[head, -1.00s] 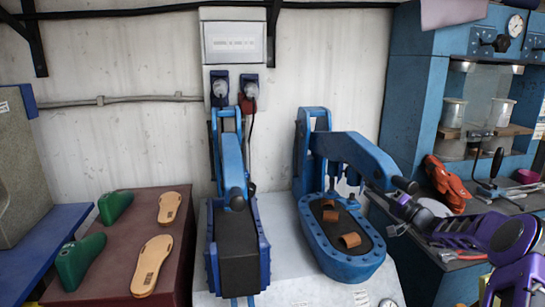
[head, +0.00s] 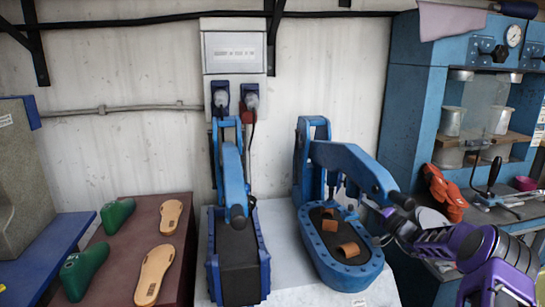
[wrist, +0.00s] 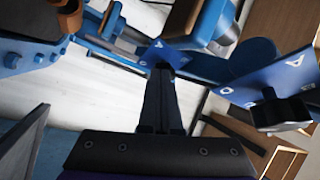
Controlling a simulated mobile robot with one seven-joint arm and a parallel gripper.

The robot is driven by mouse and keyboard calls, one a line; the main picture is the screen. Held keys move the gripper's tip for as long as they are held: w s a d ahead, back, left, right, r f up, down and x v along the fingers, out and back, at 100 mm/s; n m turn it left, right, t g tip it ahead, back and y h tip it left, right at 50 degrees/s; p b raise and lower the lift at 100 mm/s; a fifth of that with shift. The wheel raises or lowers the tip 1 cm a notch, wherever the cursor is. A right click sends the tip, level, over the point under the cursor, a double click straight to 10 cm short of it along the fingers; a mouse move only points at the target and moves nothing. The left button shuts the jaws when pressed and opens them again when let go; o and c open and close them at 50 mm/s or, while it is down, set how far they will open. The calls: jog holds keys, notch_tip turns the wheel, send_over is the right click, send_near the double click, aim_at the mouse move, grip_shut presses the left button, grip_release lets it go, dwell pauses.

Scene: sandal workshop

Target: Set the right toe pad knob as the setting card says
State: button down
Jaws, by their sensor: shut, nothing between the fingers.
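My gripper (wrist: 160,75) is shut and empty in the wrist view, its dark fingertips over or against a blue lettered plate (wrist: 170,54); contact is unclear. Right of it, a second blue plate (wrist: 296,62) with white letters carries a black knob (wrist: 279,109), apart from my fingers. I cannot tell which plate belongs to the right toe pad. In the head view, the right blue press (head: 360,274) has two brown pads (head: 347,250) on its dark bed. My purple arm reaches toward its right side. A white label (head: 234,53) on the wall box has print too small to read.
A second blue press (head: 238,262) stands left of the right one on a white base. Green lasts (head: 84,268) and tan soles (head: 153,274) lie on a brown block at left.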

jog(key=shift+w+a+f+b, duration=0.1)
jog(key=shift+w+a+b, duration=0.35)
jog(key=shift+a, duration=0.6)
jog(key=shift+w+d+r+b, duration=0.15)
jog(key=shift+w+r+b, duration=0.15)
jog(key=shift+w+r, duration=0.05)
jog(key=shift+r+b, duration=0.1)
jog(key=shift+b, duration=0.7)
jog(key=shift+s+r, duration=0.25)
jog(key=shift+r, duration=0.05)
jog(key=shift+f, duration=0.1)
jog(key=shift+s+f, duration=0.2)
jog(key=shift+s, duration=0.1)
jog(key=shift+s+d, duration=0.45)
jog(key=shift+d, duration=0.35)
jog(key=shift+s+d, duration=0.45)
jog(key=shift+d, duration=0.35)
jog(key=shift+s+d, duration=0.45)
jog(key=shift+d, duration=0.35)
